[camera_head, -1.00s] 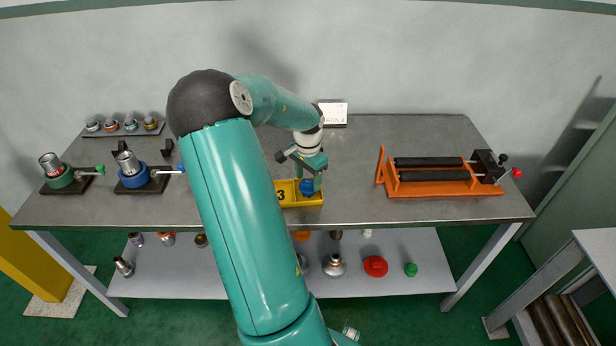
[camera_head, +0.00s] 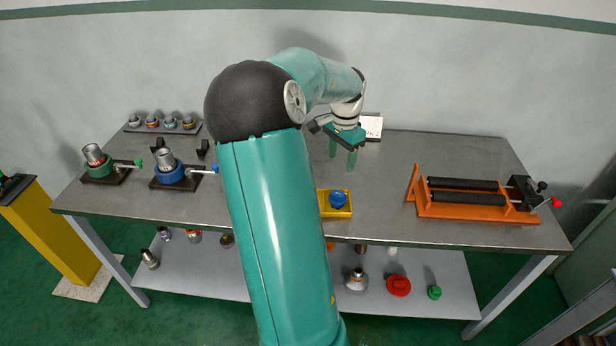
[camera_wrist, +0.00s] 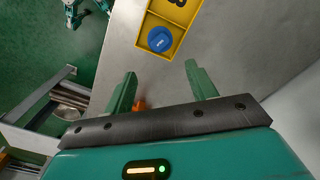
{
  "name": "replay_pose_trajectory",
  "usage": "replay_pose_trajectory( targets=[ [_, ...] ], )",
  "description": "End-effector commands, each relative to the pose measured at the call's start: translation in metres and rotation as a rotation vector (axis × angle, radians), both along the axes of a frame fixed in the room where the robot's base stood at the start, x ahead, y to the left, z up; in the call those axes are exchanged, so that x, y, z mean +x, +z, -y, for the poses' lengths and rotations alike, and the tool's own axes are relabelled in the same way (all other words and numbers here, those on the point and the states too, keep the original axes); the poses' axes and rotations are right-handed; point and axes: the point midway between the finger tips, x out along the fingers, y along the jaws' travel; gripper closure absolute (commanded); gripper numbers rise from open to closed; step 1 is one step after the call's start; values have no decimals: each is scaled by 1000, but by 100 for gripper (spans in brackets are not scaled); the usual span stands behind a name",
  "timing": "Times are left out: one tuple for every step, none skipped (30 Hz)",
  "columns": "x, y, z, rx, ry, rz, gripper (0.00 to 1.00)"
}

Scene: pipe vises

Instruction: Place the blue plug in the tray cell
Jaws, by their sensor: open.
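The blue plug (camera_head: 338,199) sits in a cell of the yellow tray (camera_head: 347,213) on the table, partly hidden behind my arm. In the wrist view the plug (camera_wrist: 160,39) shows as a round blue cap inside the end cell of the tray (camera_wrist: 143,32), beside a cell wall. My gripper (camera_head: 342,163) is open and empty, raised above the table behind the tray. Its two green fingers (camera_wrist: 160,84) are spread wide in the wrist view, apart from the plug.
An orange roller stand (camera_head: 470,212) is on the table's right. A green vise (camera_head: 98,168) and a blue vise (camera_head: 170,175) with metal pipes stand on the left. A rack of fittings (camera_head: 163,128) is at the back left. A lower shelf (camera_head: 290,285) carries several loose parts.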

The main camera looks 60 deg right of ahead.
Motion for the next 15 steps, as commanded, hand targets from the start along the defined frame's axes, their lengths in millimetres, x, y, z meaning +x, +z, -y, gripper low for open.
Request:
replay_pose_trajectory(
  targets=[
    [0,0,0,0,0,0,43],
    [0,0,0,0,0,0,43],
    [0,0,0,0,0,-1,43],
    [0,0,0,0,0,-1,43],
    [0,0,0,0,1,-1,43],
    [1,0,-1,1,4,1,43],
    [3,1,-3,1,10,5,43],
    [5,2,-6,4,21,10,43],
    [10,4,-13,6,44,20,43],
    [16,6,-19,8,67,31,43],
    [22,9,-28,11,96,44,43],
    [32,14,-42,16,144,65,43],
    [41,17,-54,19,187,82,43],
    [49,22,-68,19,233,99,43],
    [61,28,-87,20,302,124,43]
  ],
)
